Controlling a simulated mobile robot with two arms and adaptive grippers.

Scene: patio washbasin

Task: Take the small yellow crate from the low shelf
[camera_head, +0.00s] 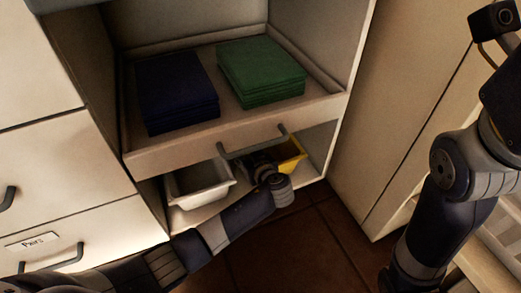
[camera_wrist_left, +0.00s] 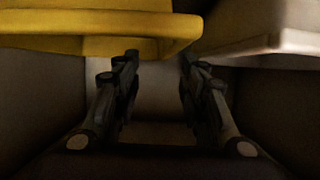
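The small yellow crate (camera_head: 292,154) is on the low shelf under the pulled-out drawer, at the right end, partly hidden by my left wrist and the drawer. In the left wrist view the yellow crate's rim (camera_wrist_left: 90,42) crosses the upper left. My left gripper (camera_wrist_left: 158,62) is open and empty, its fingers apart just below the rim; I cannot tell whether it touches. In the head view the left gripper (camera_head: 257,163) is between the yellow crate and a white crate, mostly hidden. My right gripper is not in view; only that arm shows at the right.
The white crate (camera_head: 203,187) stands left on the same shelf; it also shows in the left wrist view (camera_wrist_left: 262,38). The drawer (camera_head: 190,144) above, with its handle (camera_head: 252,145), holds folded blue cloths (camera_head: 177,88) and green cloths (camera_head: 260,68). Tiled floor (camera_head: 310,240) is clear in front.

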